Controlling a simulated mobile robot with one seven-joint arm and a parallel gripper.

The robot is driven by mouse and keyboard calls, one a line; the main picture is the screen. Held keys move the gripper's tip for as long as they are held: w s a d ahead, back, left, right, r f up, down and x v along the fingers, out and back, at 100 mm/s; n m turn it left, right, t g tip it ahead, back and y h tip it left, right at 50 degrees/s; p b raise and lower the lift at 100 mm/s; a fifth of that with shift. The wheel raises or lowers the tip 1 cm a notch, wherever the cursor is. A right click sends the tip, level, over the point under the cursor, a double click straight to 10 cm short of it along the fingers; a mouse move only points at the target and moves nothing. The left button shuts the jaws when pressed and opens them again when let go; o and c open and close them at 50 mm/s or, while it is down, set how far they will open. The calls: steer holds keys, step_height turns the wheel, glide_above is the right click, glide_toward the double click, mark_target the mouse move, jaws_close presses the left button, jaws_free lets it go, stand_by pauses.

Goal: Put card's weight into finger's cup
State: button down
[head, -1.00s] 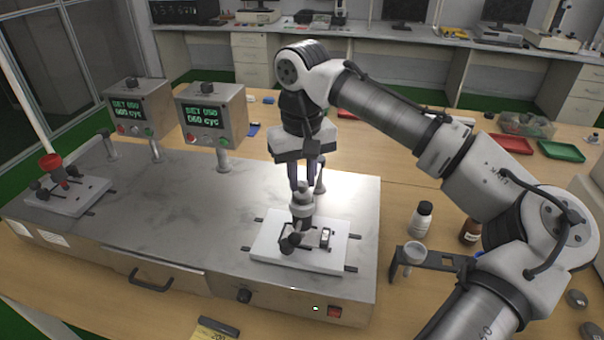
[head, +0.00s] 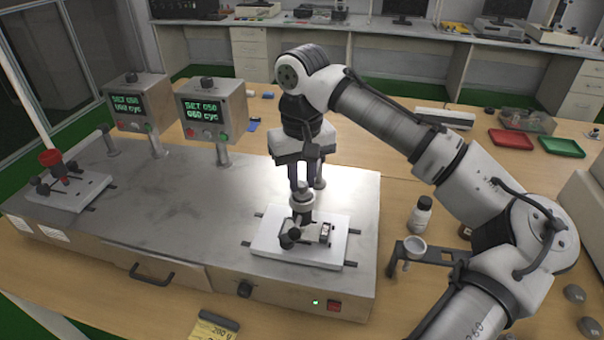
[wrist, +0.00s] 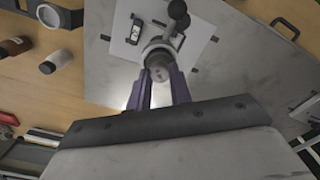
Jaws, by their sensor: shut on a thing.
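My gripper (head: 301,184) points down over the right-hand station, its purple fingers shut on a small grey cylinder (wrist: 158,66), seemingly the weight. In the wrist view the cylinder sits between the fingertips, with a wider grey round part, apparently the finger's cup (wrist: 157,47), just beyond it. In the head view the cup (head: 302,202) is directly below the fingers, on the finger assembly above a white plate (head: 270,244). I cannot tell whether the cylinder touches the cup's floor. The yellow card (head: 212,328) at the front edge is partly cut off; it appears to read 200 g.
Two display boxes (head: 213,110) stand behind. A black bracket with a white cup (head: 412,246), a white bottle (head: 420,215) and grey pucks (head: 574,293) are at right. The metal deck's middle (head: 190,200) is clear.

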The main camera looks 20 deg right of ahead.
steer(key=c, duration=1.2)
jaws_free()
steer(key=shift+o, duration=0.4)
steer(key=o, duration=0.5)
steer(key=shift+r, duration=0.15)
steer(key=shift+r+p, duration=3.1)
steer(key=shift+r, duration=0.3)
